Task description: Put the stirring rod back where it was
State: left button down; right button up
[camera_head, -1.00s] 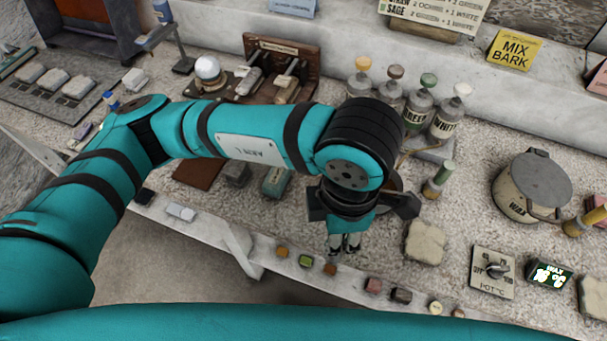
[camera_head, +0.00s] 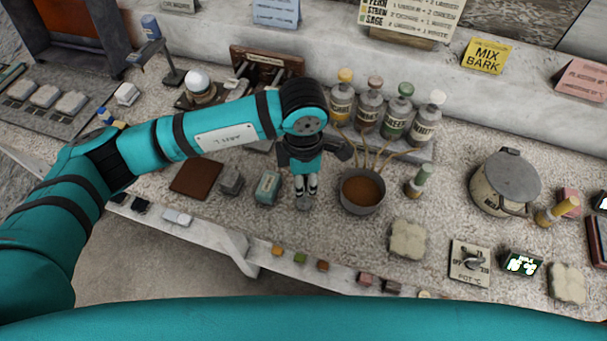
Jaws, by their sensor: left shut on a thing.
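My left gripper (camera_head: 305,196) hangs fingers-down over the counter, between a pale teal block and the brown-filled bowl. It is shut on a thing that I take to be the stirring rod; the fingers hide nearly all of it. The bowl (camera_head: 362,208) is grey metal and stands just right of the gripper, apart from it. Several thin tan sticks (camera_head: 366,158) slant up behind the bowl, in front of the bottles. My right gripper is not in view.
Several labelled bottles (camera_head: 369,104) stand behind the bowl. A lidded wax pot (camera_head: 505,182) stands at right. The teal block (camera_head: 267,187) lies close left of the gripper. Small coloured cubes (camera_head: 300,257) line the front edge.

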pick_arm(q)
jog(key=shift+f, duration=0.1)
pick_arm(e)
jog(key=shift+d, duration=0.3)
pick_arm(q)
jog(key=shift+f+b, duration=0.15)
jog(key=shift+b, duration=0.15)
jog(key=c, duration=1.2)
grip_release()
jog(key=shift+o, duration=0.2)
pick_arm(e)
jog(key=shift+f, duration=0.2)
pick_arm(q)
jog(key=shift+r, duration=0.55)
notch_tip(320, 180, up, 10)
jog(key=shift+f+b, duration=0.1)
jog(key=shift+b, duration=0.85)
jog(key=shift+r, duration=0.75)
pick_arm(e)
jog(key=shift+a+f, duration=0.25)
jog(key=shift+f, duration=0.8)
